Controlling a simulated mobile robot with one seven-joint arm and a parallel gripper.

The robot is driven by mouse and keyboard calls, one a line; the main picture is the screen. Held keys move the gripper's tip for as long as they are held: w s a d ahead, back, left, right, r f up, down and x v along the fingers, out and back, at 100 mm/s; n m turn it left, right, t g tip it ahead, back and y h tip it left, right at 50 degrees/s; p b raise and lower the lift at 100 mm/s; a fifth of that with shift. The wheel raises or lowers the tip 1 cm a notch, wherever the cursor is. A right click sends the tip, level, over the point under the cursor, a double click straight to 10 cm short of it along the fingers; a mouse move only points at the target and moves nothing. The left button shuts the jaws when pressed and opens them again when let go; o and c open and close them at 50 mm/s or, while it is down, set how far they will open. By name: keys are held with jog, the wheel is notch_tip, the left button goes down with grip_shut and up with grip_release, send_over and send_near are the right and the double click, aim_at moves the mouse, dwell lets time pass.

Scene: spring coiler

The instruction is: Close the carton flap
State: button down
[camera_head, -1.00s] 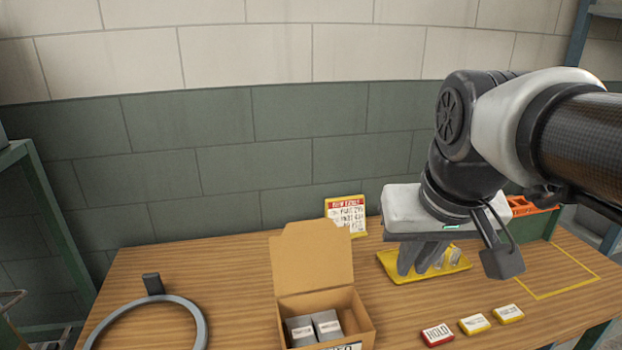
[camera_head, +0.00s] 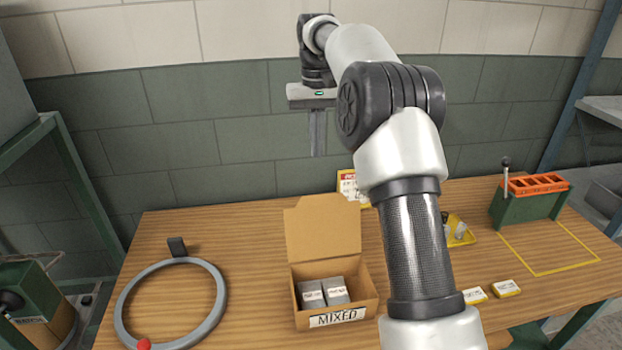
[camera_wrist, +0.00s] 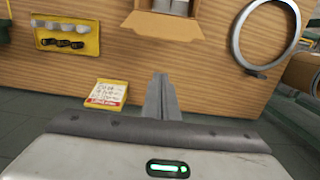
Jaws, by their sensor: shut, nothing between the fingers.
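The carton (camera_head: 337,318) stands open on the wooden table in the head view, with a label reading "MIXED" on its front. Its flap (camera_head: 323,228) stands upright at the back edge. Two grey boxes (camera_head: 324,291) sit inside the carton. My gripper (camera_head: 318,152) is shut and empty, pointing down, high above and behind the flap, apart from it. In the wrist view the shut fingers (camera_wrist: 160,88) show in the middle, and part of the carton (camera_wrist: 162,25) shows at the top edge.
A grey ring (camera_head: 221,300) lies left of the carton. A sign card (camera_head: 347,187) stands behind it. A yellow tray (camera_head: 459,232) is partly hidden by my arm. A green holder with an orange top (camera_head: 528,208) stands at the right. The table between ring and carton is clear.

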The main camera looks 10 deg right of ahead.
jog(key=s+f+b, duration=0.1)
jog(key=s+f, duration=0.3)
jog(key=f, duration=0.4)
jog(key=shift+b, duration=0.35)
jog(key=shift+s, duration=0.1)
jog(key=shift+s+b, duration=0.1)
jog(key=shift+b, duration=0.2)
